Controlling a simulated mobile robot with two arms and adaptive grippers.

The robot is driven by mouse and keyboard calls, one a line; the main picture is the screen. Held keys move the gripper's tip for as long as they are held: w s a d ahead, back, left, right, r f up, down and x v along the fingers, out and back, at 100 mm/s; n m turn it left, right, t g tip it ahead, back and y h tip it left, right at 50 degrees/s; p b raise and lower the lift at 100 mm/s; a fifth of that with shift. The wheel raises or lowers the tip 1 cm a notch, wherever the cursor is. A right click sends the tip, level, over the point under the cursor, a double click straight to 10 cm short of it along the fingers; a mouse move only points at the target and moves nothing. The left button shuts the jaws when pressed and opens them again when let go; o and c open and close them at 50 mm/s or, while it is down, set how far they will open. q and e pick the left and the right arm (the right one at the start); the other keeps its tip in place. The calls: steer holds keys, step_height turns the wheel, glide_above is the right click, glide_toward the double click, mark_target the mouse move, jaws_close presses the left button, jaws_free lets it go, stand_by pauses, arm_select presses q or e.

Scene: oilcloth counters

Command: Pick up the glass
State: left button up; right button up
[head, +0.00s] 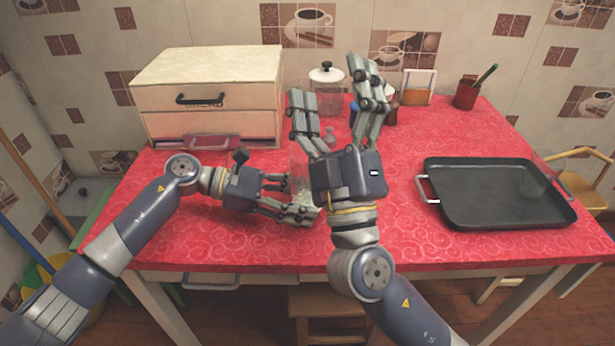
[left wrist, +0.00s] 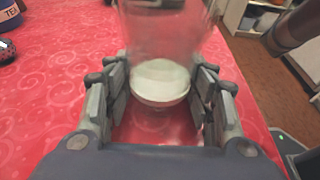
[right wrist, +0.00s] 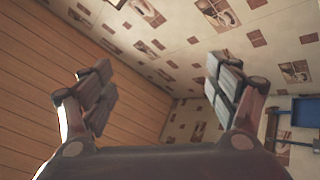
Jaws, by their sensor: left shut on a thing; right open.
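The clear glass (left wrist: 165,35) stands between the fingers of my left gripper (left wrist: 160,100) in the left wrist view, its pale round base nearest the palm. In the head view, my left gripper (head: 297,196) reaches in from the left, low over the red counter, shut on the glass (head: 299,165). The right gripper hides part of the glass there. I cannot tell whether it touches the counter. My right gripper (head: 335,98) is open and empty, fingers pointing up; it also shows in the right wrist view (right wrist: 155,85), facing wall and ceiling.
A black tray (head: 440,215) lies on the right of the red counter (head: 230,240). A white bread box (head: 210,100) stands at the back left. A lidded jar (head: 326,76), a small orange-filled holder (head: 417,92) and a red cup (head: 466,95) stand along the back.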

steer(key=s+a+f+m+g+h, duration=0.2)
steer(key=s+f+m+g+h, duration=0.15)
steer(key=f+m, duration=0.4)
steer(key=s+a+f+m+g+h, duration=0.1)
steer(key=s+f+m+g+h, duration=0.2)
steer(key=f+m, duration=0.45)
steer(key=shift+w+f+n+g+y, duration=0.25)
steer(key=shift+w+f+n, duration=0.1)
steer(key=shift+w, duration=1.65)
steer(key=shift+w+f+n+g+y, duration=0.2)
steer(key=shift+w+f+n+y, duration=0.1)
steer(key=shift+w, duration=1.65)
steer(key=shift+w+f+n+g+y, duration=0.25)
steer(key=shift+w+n, duration=0.1)
steer(key=shift+w, duration=1.65)
steer(key=shift+c, duration=0.5)
steer(key=c, duration=1.6)
steer(key=shift+o, duration=0.2)
step_height(320, 180, up, 10)
